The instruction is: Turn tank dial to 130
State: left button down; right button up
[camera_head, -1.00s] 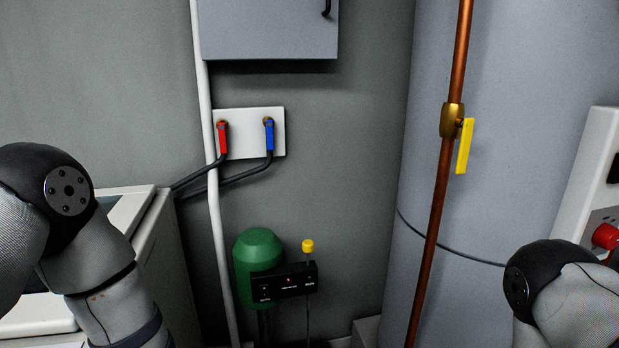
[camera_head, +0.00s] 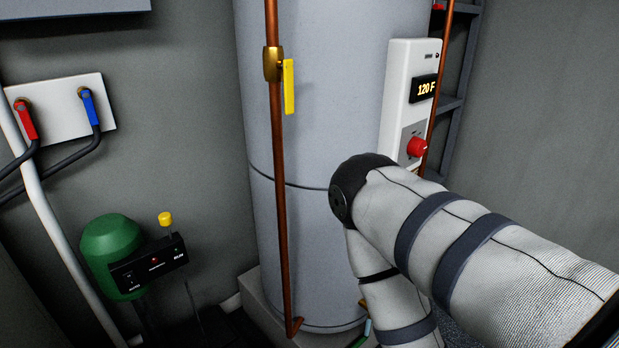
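The tank (camera_head: 310,110) is a tall grey cylinder in the middle of the head view. A white control panel (camera_head: 398,80) is mounted on its right side. The panel's dark display (camera_head: 424,88) reads 120 F. Below the display is the red tank dial (camera_head: 416,147) on a grey plate, in plain view. My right arm comes in from the right and bends down in front of the tank's lower part, below the dial. My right gripper is not visible, and neither is my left arm or gripper.
A copper pipe (camera_head: 277,185) with a yellow-handled valve (camera_head: 288,86) runs down in front of the tank. Another copper pipe (camera_head: 440,95) and a dark rack (camera_head: 458,75) stand behind the panel. A green pump (camera_head: 108,245) and a wall plate (camera_head: 62,108) with red and blue valves are at left.

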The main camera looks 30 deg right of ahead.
aim_at(417, 146)
jog(key=k+z, duration=0.15)
jog(key=z, duration=1.4)
jog(key=i+l+u, duration=0.45)
jog(key=l, duration=0.2)
jog(key=l+u, duration=0.25)
jog(key=i+l+u, duration=0.2)
jog(key=l, duration=0.3)
jog(key=l+u, duration=0.25)
jog(key=l, duration=0.15)
jog(key=i, duration=0.05)
